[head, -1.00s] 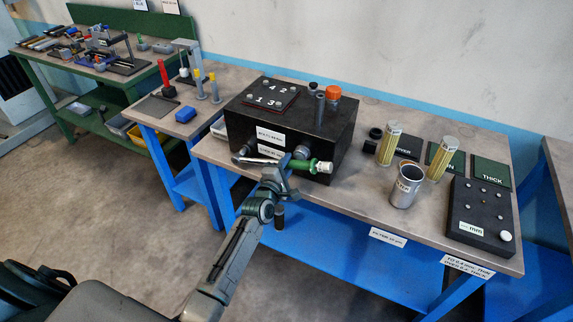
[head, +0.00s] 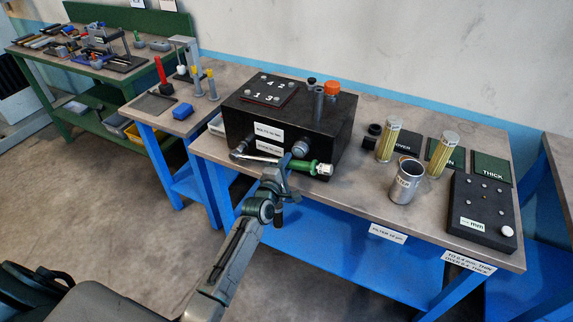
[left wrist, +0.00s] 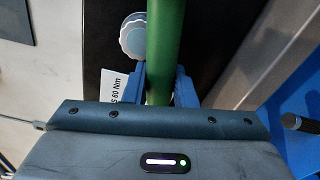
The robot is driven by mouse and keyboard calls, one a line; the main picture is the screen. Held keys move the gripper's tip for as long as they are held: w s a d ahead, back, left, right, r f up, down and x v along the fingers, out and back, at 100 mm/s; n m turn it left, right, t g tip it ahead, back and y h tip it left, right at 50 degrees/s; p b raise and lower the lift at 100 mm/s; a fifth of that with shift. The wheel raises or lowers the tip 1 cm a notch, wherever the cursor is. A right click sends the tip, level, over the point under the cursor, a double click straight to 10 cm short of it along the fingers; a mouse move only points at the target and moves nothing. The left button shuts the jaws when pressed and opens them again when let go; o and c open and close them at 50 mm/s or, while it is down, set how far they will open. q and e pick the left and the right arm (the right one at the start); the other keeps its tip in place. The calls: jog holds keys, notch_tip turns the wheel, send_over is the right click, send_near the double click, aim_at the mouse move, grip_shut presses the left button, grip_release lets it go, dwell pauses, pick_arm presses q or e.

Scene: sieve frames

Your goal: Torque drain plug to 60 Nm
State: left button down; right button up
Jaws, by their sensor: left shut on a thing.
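A torque wrench with a green handle (head: 304,165) and a silver shaft lies level across the front of a black box (head: 312,132). My left gripper (head: 286,163) is shut on the green handle. In the left wrist view the handle (left wrist: 165,45) runs between the blue fingers (left wrist: 160,88). The wrench's head end is at the lower left of the box front, by a dark round fitting (head: 240,147). I cannot tell whether it is seated on it. A grey round knob (head: 300,148) is just above the handle and shows beside it in the left wrist view (left wrist: 133,36). My right gripper is out of view.
Labels (head: 268,132) are on the box front. An orange cap (head: 332,88) and dark posts stand on its top. Yellow filters (head: 388,140), a metal cup (head: 405,182) and a black block (head: 480,215) stand on the bench to the right. A side table (head: 178,75) is at left.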

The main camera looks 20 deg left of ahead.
pick_arm(q)
jog(key=shift+f+b, duration=0.3)
jog(key=shift+d+f+m+b, duration=0.1)
jog(key=shift+f+m+b, duration=0.2)
jog(key=shift+m, duration=0.1)
jog(key=shift+r, duration=0.25)
jog(key=shift+r+n+p, duration=0.4)
jog(key=shift+r+p, duration=0.15)
jog(key=shift+p, duration=0.4)
jog(key=shift+s, duration=0.1)
jog(key=shift+s+a+p, duration=0.15)
jog(key=shift+s+p, duration=0.15)
jog(key=shift+s, duration=0.9)
jog(key=shift+s+a+p, duration=0.15)
jog(key=shift+s+p, duration=0.15)
jog(key=shift+s, duration=0.85)
